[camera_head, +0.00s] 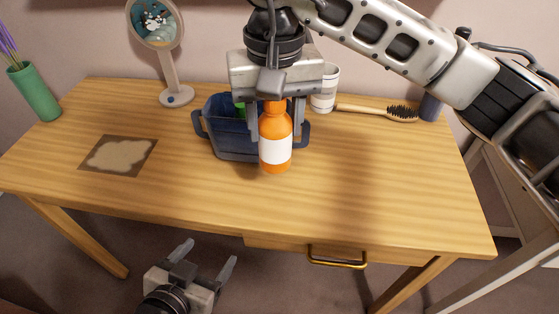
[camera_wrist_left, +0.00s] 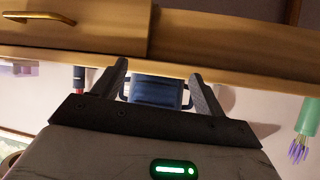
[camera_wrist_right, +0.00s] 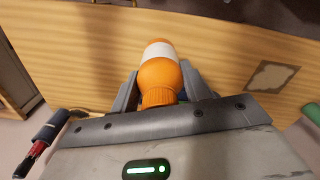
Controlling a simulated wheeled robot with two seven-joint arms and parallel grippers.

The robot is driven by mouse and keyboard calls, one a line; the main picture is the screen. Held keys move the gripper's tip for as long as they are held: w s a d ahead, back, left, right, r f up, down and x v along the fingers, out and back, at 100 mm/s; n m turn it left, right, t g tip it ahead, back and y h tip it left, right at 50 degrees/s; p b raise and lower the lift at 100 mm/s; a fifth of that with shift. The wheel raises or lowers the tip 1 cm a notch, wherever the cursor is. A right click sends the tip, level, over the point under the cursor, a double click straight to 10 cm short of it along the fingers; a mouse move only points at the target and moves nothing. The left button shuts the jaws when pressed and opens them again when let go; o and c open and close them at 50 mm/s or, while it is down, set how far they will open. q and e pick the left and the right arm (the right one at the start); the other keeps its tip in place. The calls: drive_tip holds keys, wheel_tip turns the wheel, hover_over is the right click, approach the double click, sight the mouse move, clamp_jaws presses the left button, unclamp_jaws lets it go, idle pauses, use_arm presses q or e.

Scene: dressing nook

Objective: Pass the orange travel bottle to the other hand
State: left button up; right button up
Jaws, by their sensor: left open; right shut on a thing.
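The orange travel bottle (camera_head: 275,128) with a white label is upright in the head view, in front of the blue bin. My right gripper (camera_head: 275,108) is shut on it from above, around its upper part. In the right wrist view the bottle (camera_wrist_right: 160,70) sits between the fingers. I cannot tell if its base touches the table. My left gripper (camera_head: 207,258) is open and empty, low in front of the table's front edge. In the left wrist view its fingers (camera_wrist_left: 160,85) are apart with nothing between them; the bottle is not seen there.
The blue bin (camera_head: 232,146) stands behind the bottle with a green thing inside. A mirror (camera_head: 172,75), striped cup (camera_head: 325,90), brush (camera_head: 385,111) and green vase (camera_head: 37,94) stand or lie toward the back. A patterned mat (camera_head: 118,156) lies left. The table's (camera_head: 390,190) front right is clear.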

use_arm(q)
drive_tip(key=w+d+r+m+t+h, duration=0.1)
drive_tip(key=w+d+r+m+h, duration=0.15)
drive_tip(key=d+r+m, duration=0.45)
drive_tip(key=m+t+y, duration=0.1)
drive_tip(key=m+y, duration=0.3)
drive_tip(key=m, duration=2.2)
approach(280, 148)
drive_tip(key=w+f, duration=0.1)
drive_tip(key=f, duration=0.1)
drive_tip(key=x, duration=1.2)
drive_tip(key=shift+c, duration=0.3)
